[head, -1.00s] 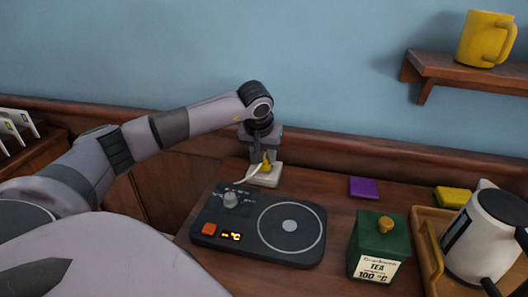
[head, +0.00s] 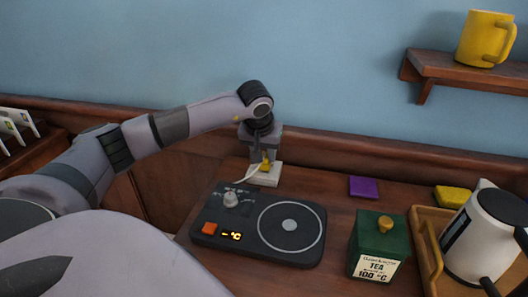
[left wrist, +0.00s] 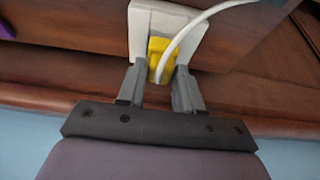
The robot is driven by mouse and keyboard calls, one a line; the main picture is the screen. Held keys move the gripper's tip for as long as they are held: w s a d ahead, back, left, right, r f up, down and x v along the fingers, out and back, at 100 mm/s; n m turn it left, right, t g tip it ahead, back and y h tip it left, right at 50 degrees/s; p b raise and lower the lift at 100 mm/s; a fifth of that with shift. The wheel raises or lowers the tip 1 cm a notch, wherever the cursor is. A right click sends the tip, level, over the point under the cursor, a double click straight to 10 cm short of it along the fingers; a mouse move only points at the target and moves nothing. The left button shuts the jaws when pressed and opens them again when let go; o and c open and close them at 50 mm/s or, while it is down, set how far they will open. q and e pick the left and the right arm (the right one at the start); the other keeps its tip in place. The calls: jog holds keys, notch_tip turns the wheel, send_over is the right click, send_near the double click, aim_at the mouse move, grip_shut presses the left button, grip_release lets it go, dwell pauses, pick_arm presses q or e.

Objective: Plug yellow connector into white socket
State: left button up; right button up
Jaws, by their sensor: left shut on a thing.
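The yellow connector (head: 265,163) is between the fingers of my left gripper (head: 263,157), at the back left of the wooden counter. The left wrist view shows my left gripper (left wrist: 160,84) shut on the yellow connector (left wrist: 158,47), with a white cable running off to the upper right. The white socket (head: 264,178) lies right below the connector in the head view. In the left wrist view the white socket (left wrist: 142,20) is behind the connector. I cannot tell whether the connector is fully seated in it. My right gripper is not in view.
A dark hot plate (head: 260,222) with a knob stands in front of the socket. A purple pad (head: 363,187), a green tea tin (head: 378,245), a yellow sponge (head: 453,196) and a white kettle (head: 480,240) on a tray are to the right. A shelf holds a yellow mug (head: 485,38).

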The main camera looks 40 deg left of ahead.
pick_arm(q)
jog(key=shift+f+b, duration=0.3)
jog(key=shift+f, duration=0.3)
dwell(0.7)
jog(key=o, duration=1.1)
jog(key=shift+o, duration=0.2)
jog(key=v, duration=0.7)
